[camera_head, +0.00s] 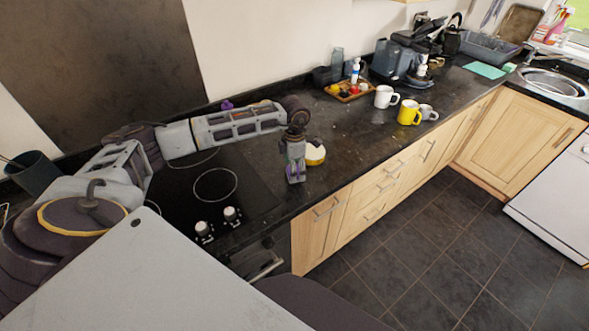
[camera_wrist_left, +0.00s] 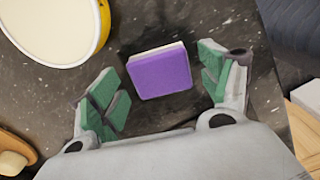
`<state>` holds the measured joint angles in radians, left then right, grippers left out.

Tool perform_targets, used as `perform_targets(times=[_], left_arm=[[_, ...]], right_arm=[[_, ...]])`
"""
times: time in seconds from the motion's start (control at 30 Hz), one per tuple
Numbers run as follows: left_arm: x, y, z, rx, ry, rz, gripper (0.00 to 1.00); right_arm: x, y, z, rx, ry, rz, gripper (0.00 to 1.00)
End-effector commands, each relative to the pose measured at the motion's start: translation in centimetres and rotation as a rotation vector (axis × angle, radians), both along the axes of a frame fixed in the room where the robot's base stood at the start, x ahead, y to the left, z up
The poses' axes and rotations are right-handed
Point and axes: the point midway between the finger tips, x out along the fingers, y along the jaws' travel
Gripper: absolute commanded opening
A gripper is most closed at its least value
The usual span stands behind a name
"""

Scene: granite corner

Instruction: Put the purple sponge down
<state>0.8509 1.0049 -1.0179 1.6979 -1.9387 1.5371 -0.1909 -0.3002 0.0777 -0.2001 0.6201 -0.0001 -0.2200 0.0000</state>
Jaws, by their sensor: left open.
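The purple sponge (camera_wrist_left: 161,73) lies on the dark speckled counter in the left wrist view, purple on top with a pale edge. My left gripper (camera_wrist_left: 165,85) is open, its green-padded fingers on either side of the sponge, with visible gaps between the pads and it. In the head view my left gripper (camera_head: 297,175) points down over the counter near its front edge, and a small bit of purple shows at its tip. My right gripper is not in view.
A yellow-rimmed round dish (camera_head: 315,153) stands close beside the gripper. The black hob (camera_head: 190,195) is to its left. White mug (camera_head: 384,97), yellow mug (camera_head: 408,112) and a tray (camera_head: 350,95) stand further right. Counter between dish and mugs is clear.

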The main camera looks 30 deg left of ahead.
Motion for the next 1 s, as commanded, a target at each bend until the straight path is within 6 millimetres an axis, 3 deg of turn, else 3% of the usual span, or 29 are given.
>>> perform_targets(times=[0.7, 1.0], left_arm=[[0.0, 0.0, 9.7, 0.000, -0.001, -0.001, 0.79], [0.0, 0.0, 11.3, 0.001, 0.001, 0.000, 0.79]], right_arm=[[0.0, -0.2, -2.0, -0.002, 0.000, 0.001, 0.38], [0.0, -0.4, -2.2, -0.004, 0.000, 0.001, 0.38]])
